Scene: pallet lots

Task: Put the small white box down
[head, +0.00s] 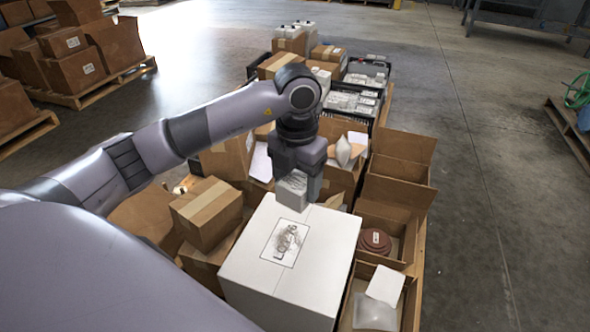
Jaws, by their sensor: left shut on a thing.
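The small white box (291,191) is held in my left gripper (302,188), which is shut on it and points down. They are over the far edge of a large white box (252,285) that has a framed drawing on its top. I cannot tell whether the small box touches the large box or hangs just above it. The gripper hides part of the small box. My right gripper is not in view.
Open cardboard boxes (400,188) stand on the pallet to the right, one with a dark red round thing (376,241). A taped carton (207,213) stands at the left. Black crates (352,98) lie behind.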

